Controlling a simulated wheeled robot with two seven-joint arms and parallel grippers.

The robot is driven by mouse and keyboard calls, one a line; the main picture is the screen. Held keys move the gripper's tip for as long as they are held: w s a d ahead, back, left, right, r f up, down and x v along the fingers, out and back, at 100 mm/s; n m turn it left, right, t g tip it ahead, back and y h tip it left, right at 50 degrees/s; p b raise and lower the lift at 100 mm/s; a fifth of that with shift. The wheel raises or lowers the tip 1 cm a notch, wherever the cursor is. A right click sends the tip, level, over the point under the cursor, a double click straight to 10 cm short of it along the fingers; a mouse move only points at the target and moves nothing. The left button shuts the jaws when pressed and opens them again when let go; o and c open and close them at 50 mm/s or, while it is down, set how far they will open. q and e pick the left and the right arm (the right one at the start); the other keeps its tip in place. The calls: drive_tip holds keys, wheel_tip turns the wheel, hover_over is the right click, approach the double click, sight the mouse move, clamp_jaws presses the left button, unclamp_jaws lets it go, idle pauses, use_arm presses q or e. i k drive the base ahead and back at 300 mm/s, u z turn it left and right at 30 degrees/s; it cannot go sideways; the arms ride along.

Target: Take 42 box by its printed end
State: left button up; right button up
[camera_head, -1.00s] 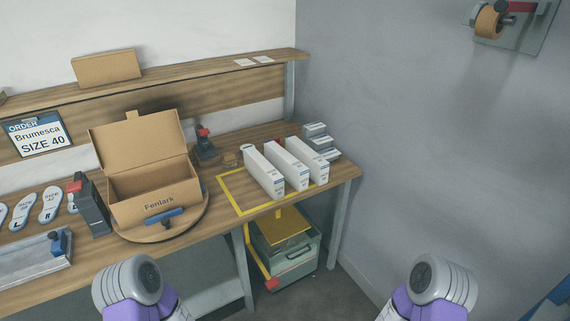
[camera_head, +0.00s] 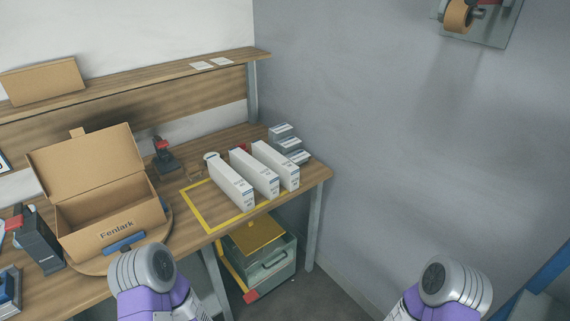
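Three white upright boxes stand side by side on the bench at the yellow-taped area: a left box (camera_head: 230,184), a middle box (camera_head: 254,174) and a right box (camera_head: 275,166). Their narrow printed ends face the front edge of the bench. The print is too small to read, so I cannot tell which one is the 42 box. Parts of both my arms show at the bottom of the view, left and right, well short of the boxes. Neither gripper's fingers are in view.
An open cardboard box marked Fenlark (camera_head: 112,215) sits on a round turntable at left. Small grey boxes (camera_head: 287,143) are stacked behind the white ones. A bin with a yellow lid (camera_head: 258,238) stands under the bench. A grey wall (camera_head: 400,150) closes the right side.

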sight(265, 180)
drive_tip(key=z, duration=0.4)
drive_tip(key=i, duration=0.95)
